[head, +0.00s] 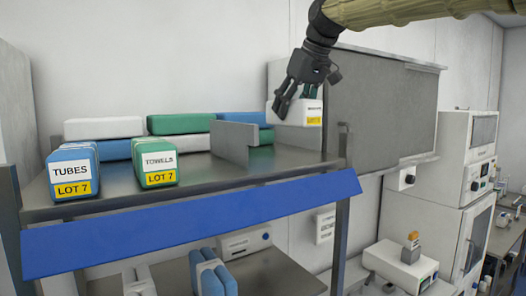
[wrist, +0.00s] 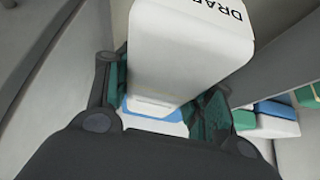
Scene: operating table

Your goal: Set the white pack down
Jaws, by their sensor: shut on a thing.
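The white pack (head: 297,114) has a yellow lot label and is at the right end of the upper shelf, right of a grey divider (head: 235,140). My gripper (head: 296,98) comes down from above and is shut on this pack. In the wrist view the white pack (wrist: 190,45) sits between the fingers of my gripper (wrist: 163,105), with lettering starting "DRA". A blue and white pack shows below it in the wrist view. I cannot tell whether the held pack touches anything underneath.
The steel upper shelf (head: 215,172) holds a blue TUBES pack (head: 72,171), a green TOWELS pack (head: 158,163) and several white, blue and green packs behind. Bare shelf shows in front of the divider.

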